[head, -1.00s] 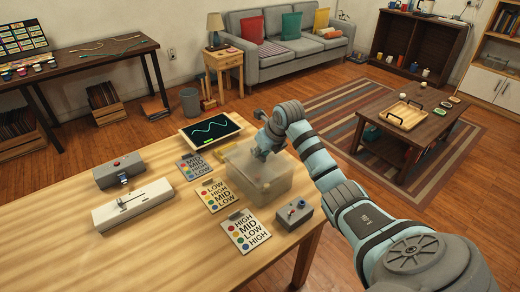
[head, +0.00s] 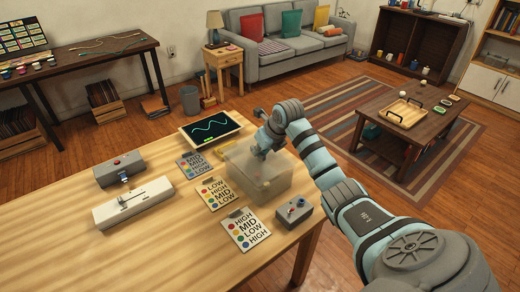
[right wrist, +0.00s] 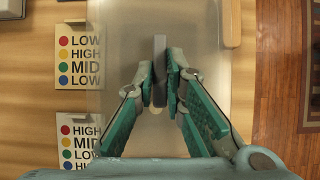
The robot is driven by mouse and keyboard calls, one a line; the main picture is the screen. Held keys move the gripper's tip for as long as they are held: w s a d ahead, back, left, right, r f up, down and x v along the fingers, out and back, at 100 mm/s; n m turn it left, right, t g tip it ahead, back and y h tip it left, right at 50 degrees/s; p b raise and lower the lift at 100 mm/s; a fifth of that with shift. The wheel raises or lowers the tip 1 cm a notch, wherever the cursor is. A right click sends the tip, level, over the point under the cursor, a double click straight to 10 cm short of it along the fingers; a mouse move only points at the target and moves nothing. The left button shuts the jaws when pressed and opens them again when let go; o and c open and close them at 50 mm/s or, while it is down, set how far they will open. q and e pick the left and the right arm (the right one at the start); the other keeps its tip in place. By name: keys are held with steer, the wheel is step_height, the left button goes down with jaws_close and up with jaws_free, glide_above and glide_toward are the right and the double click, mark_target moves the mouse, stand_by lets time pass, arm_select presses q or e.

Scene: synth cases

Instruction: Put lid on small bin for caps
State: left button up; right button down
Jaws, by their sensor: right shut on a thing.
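The small bin (head: 262,187) is a translucent box near the right end of the wooden table. A translucent lid (head: 238,156) lies over its top; it also shows in the right wrist view (right wrist: 118,60). From these views I cannot tell whether the lid is fully seated. My right gripper (head: 262,153) is above the bin, pointing down. In the right wrist view my right gripper (right wrist: 160,85) is shut on the grey upright handle (right wrist: 159,58) of the lid. The caps inside cannot be made out. My left gripper is not in view.
Three label cards (head: 213,192) lie left of the bin. A grey box with a knob (head: 293,213) stands close at its front right. A screen (head: 211,127) lies behind. A grey device (head: 121,169) and a white slider device (head: 133,203) are farther left. The front left table is clear.

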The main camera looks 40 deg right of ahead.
steer(key=shift+p, duration=0.35)
stand_by(0.4)
steer(key=shift+f+b, duration=0.65)
steer(key=shift+f, duration=0.3)
steer(key=c, duration=1.6)
jaws_free()
steer(key=shift+r, duration=0.1)
steer(key=v, duration=1.2)
